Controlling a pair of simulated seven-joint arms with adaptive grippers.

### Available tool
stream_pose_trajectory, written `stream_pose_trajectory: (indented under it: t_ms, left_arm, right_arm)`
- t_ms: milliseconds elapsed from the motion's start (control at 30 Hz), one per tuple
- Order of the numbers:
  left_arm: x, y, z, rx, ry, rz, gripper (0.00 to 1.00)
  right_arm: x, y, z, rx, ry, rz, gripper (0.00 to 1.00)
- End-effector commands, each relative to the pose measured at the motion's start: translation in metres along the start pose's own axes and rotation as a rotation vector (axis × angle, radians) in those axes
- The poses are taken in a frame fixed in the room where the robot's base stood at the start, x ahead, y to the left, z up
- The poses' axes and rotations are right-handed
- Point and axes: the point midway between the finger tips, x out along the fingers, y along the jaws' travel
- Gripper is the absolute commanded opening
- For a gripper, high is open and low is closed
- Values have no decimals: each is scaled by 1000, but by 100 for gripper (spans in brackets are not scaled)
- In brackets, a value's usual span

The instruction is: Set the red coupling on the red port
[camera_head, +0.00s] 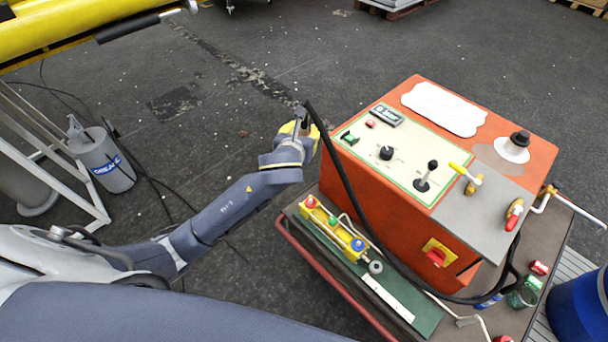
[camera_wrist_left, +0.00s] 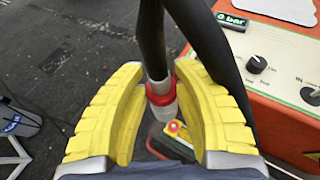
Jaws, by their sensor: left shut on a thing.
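The red coupling (camera_wrist_left: 160,93) is a red collar with a pale metal end on a black hose (camera_wrist_left: 205,40). My left gripper (camera_head: 299,128) is shut on it, with the yellow fingers on either side of the collar in the left wrist view. In the head view the gripper is beside the orange box's left edge, and the coupling is mostly hidden by the fingers. A yellow block (camera_head: 334,229) lies below on the cart, with a red fitting (camera_head: 310,201), apparently the red port, and a blue one (camera_head: 358,244). My right gripper is out of view.
The orange control box (camera_head: 465,160) with levers and knobs stands right of the gripper. The black hose arcs down its front. Loose red and green fittings (camera_head: 525,291) lie at the cart's right. A grey canister (camera_head: 108,165) and white frame stand left.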

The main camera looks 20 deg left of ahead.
Motion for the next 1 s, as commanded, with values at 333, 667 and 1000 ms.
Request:
stream_pose_trajectory:
  t_ms: [333,667,1000]
  left_arm:
    - [108,-4,-109,-12,2,44,0]
    - [146,-20,-208,21,-5,-43,0]
    - [153,-26,-240,34,-11,-78,0]
  right_arm:
    - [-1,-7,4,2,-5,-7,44]
    - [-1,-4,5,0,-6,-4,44]
    - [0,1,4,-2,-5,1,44]
